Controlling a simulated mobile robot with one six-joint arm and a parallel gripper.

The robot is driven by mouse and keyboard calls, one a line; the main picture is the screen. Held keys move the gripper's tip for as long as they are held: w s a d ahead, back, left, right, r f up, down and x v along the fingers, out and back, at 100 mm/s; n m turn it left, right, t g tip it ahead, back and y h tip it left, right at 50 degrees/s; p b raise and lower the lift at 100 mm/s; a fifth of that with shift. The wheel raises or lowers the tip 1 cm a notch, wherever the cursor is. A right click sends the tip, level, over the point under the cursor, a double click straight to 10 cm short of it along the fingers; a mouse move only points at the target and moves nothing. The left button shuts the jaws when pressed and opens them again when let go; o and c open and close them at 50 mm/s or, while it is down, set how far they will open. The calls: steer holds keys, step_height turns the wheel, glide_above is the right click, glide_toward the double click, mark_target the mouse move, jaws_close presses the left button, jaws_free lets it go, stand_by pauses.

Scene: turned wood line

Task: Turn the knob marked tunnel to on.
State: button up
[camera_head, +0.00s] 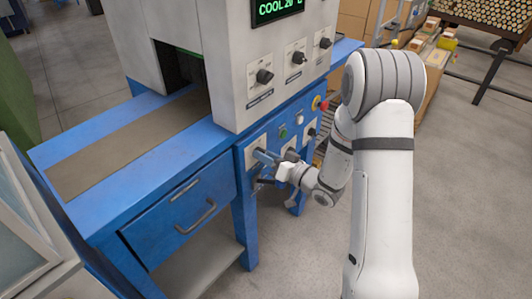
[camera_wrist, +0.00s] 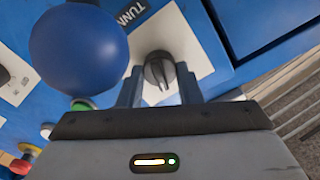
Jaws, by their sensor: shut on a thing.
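The tunnel knob (camera_wrist: 158,70) is dark with a pointed grip and sits on a white plate beside a label of which "TUNN" (camera_wrist: 132,14) is readable. My gripper (camera_wrist: 159,90) has one finger on each side of it and is shut on it. In the head view my gripper (camera_head: 270,170) is at the blue front panel under the grey machine housing, and it hides much of the knob there. I cannot read the on and off marks in either view.
A large blue ball (camera_wrist: 78,48) stands close left of my gripper and covers part of the label. A green button (camera_head: 283,132) and a red button (camera_head: 316,103) are on the same panel. A drawer (camera_head: 185,205) is to the left.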

steer(key=shift+r+m+p, duration=0.1)
steer(key=shift+m+p, duration=0.4)
steer(key=shift+m, duration=0.6)
steer(key=o, duration=1)
steer(key=shift+d, duration=0.1)
steer(key=v, duration=0.7)
steer(key=shift+s+d, duration=0.2)
steer(key=shift+d, duration=0.05)
